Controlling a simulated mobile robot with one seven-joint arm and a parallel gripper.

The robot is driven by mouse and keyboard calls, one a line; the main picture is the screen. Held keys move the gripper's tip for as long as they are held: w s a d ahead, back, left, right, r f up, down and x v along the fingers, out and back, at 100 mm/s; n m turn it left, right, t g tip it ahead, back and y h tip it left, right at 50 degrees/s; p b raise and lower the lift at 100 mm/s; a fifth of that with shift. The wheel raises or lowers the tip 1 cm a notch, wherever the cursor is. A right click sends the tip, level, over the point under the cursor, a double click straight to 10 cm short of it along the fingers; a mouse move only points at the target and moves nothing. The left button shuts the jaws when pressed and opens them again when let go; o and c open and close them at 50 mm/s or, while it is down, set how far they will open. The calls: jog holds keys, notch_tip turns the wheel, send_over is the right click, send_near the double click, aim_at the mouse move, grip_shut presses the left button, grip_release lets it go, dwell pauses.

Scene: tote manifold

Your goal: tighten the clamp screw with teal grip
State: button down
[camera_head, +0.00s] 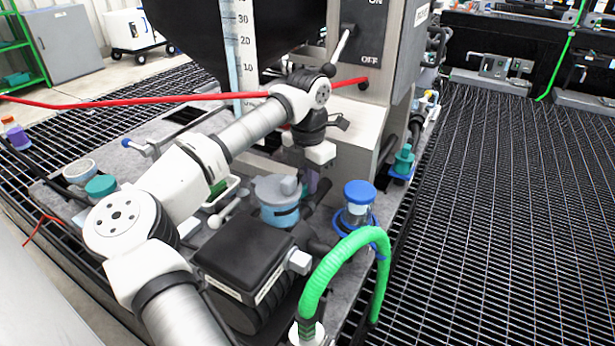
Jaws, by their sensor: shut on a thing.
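My gripper (314,168) is small in the head view, pointing down beside the grey cabinet, above the pipework. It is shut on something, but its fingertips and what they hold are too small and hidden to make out. A purple patch shows just below it. A teal part (403,160) on a blue ring stands to the right of the cabinet, apart from my gripper. Another teal round cap (101,187) is at the left. I cannot tell which teal part, if either, is the clamp screw's grip.
A light-blue housing (280,202) and a black box (243,255) stand in front of my gripper. A blue-capped clear vessel (358,202) and a green hose (338,262) are to the right. A red hose (150,101) crosses behind my arm. The grating (490,220) at right is clear.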

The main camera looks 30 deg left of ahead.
jog(key=m+p, duration=0.1)
jog(key=m, duration=0.6)
jog(key=shift+d+r, duration=0.1)
jog(key=shift+d, duration=0.05)
jog(key=m+p, duration=0.1)
jog(key=m, duration=0.3)
jog(key=shift+s, duration=0.1)
jog(key=shift+s+d+m, duration=0.1)
jog(key=shift+m, duration=1.8)
jog(key=c, duration=1.4)
grip_release()
jog(key=shift+c, duration=0.2)
notch_tip(320, 180, up, 8)
jog(key=shift+f, duration=0.25)
jog(key=shift+f, duration=0.1)
